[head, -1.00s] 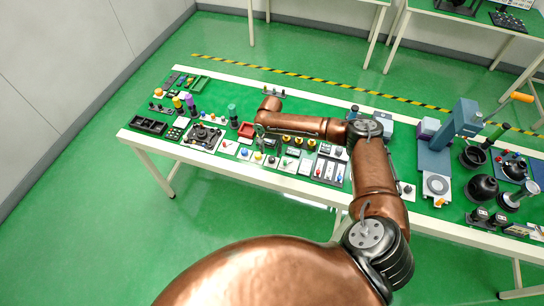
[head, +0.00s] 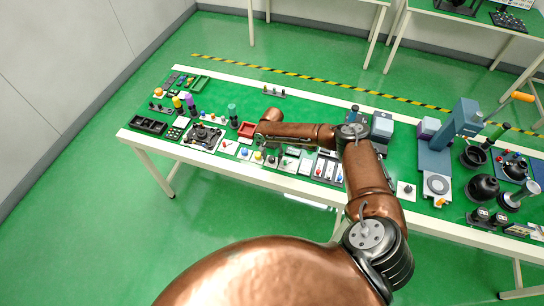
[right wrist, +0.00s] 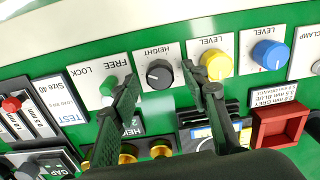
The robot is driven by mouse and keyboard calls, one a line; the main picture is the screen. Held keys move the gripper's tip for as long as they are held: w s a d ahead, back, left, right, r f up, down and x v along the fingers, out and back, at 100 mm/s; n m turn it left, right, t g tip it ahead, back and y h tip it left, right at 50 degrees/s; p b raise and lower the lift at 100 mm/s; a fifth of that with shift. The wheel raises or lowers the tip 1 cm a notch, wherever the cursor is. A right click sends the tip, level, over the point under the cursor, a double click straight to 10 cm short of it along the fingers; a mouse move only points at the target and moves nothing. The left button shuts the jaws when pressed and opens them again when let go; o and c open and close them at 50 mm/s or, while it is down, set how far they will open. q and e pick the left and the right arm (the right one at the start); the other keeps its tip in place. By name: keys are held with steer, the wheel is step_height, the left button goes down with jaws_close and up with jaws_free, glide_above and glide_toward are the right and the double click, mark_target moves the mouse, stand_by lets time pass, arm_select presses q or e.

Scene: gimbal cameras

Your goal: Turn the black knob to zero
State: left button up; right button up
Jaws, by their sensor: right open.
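The black knob (right wrist: 159,74) sits on a white plate marked HEIGHT. In the right wrist view it shows between the two fingertips of my right gripper (right wrist: 160,82), with space on both sides. The fingers are apart and hold nothing. I cannot tell how far above the knob they are. In the head view, the black knob (head: 271,160) is small, near the front edge of the table, and my right gripper (head: 261,142) is just behind it. The knob's pointer and scale are too small to read. My left gripper is out of view.
A red tray (right wrist: 279,127) and several brass-yellow parts (right wrist: 127,153) lie close to the fingers.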

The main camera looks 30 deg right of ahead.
jaws_close()
steer(key=shift+s+p, duration=0.1)
steer(key=shift+p, duration=0.4)
steer(key=n+p, duration=0.3)
steer(key=shift+a+r+p, duration=0.1)
steer(key=shift+p, duration=0.2)
steer(key=shift+n, duration=0.9)
steer(key=n, duration=0.5)
steer(key=shift+p, duration=0.3)
steer(key=n, duration=0.9)
steer(key=shift+n+b, duration=0.6)
steer(key=shift+n, duration=2)
